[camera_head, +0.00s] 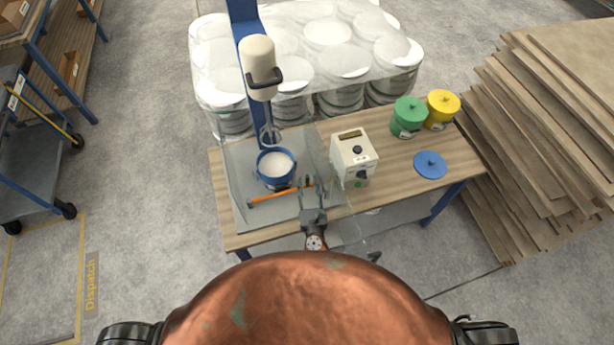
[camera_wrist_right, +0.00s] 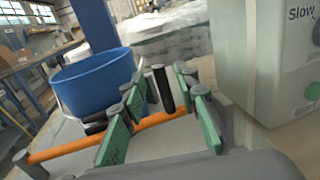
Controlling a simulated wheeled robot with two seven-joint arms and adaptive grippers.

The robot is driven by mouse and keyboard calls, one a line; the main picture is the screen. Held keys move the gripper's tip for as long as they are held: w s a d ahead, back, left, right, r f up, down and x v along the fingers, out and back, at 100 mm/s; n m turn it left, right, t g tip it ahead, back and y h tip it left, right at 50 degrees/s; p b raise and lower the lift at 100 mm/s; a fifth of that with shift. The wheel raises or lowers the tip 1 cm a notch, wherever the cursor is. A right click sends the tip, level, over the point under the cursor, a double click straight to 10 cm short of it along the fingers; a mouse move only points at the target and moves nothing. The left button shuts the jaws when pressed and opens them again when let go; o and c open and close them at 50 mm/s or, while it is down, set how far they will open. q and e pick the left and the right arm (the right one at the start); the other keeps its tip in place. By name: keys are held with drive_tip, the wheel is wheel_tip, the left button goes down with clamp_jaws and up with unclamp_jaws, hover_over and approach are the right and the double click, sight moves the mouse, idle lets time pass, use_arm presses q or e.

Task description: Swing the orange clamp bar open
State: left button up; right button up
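The orange clamp bar (camera_head: 270,199) lies across the front of the blue pot (camera_head: 276,181), which holds white contents. In the right wrist view the orange bar (camera_wrist_right: 75,149) runs from a grey post at lower left to between my fingers. A black upright handle (camera_wrist_right: 163,88) stands near its right end. My right gripper (camera_head: 313,191) is over that end. In the wrist view its green-padded fingers (camera_wrist_right: 162,115) are apart, one on each side of the handle, with no clear contact. My left gripper is out of view.
A blue mixer stand with a cream head (camera_head: 260,66) rises behind the pot, with clear panels around it. A control box (camera_head: 354,158) stands close right of the gripper. Green (camera_head: 408,117) and yellow (camera_head: 442,109) pots and a blue lid (camera_head: 430,165) sit further right.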

drive_tip(key=shift+w, duration=1.15)
drive_tip(key=shift+w+a, duration=0.1)
drive_tip(key=shift+w, duration=0.15)
drive_tip(key=c, duration=0.7)
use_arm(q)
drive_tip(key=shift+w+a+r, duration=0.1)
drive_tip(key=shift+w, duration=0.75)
use_arm(e)
clamp_jaws()
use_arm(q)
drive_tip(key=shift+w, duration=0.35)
